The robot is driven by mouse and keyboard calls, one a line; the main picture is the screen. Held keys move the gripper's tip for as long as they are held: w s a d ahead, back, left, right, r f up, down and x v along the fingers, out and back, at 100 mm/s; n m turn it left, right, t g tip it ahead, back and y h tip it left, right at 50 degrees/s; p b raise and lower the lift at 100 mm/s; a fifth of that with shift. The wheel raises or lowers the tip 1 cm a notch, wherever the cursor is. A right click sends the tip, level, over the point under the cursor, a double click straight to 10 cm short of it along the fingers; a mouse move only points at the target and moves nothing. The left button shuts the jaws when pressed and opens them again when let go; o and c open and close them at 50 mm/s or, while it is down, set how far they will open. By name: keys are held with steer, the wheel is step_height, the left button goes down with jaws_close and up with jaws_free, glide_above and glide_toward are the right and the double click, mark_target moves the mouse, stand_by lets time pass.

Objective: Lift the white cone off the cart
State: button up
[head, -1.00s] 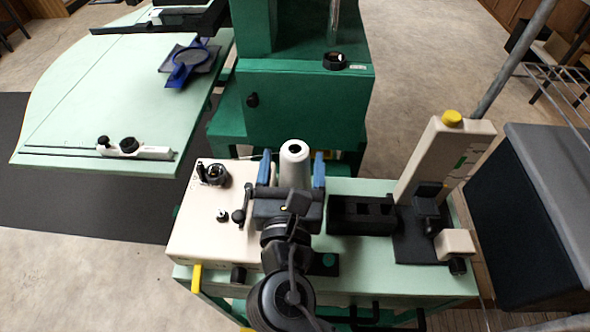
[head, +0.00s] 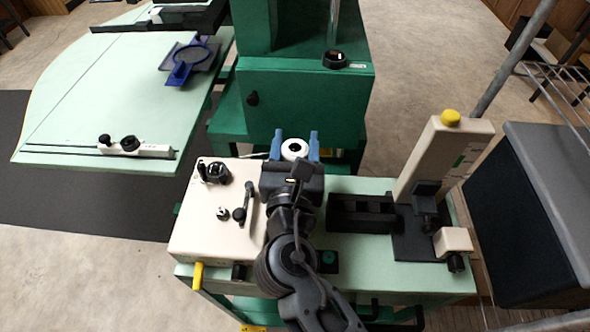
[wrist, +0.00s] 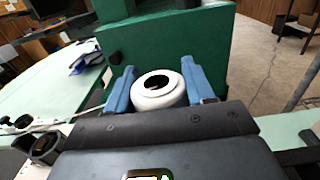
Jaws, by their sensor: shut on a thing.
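The white cone (head: 294,149) shows its round top with a dark central hole. My gripper (head: 294,150) is shut on it, with one blue finger on each side, above the back edge of the pale green cart top (head: 290,262). In the wrist view the cone (wrist: 158,98) sits between the two blue fingers (wrist: 160,92). Its lower part is hidden by my gripper, so I cannot see its base or whether it touches the cart.
A cream box with knobs (head: 200,240) stands left on the cart. A black slotted block (head: 362,213) and a cream upright with a yellow knob (head: 440,165) stand right. The green machine (head: 300,105) is close behind my gripper. Floor shows at left.

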jaws_close()
steer(key=shift+r, duration=0.15)
step_height(320, 180, up, 10)
steer(key=shift+f+p, duration=0.1)
steer(key=shift+p, duration=1)
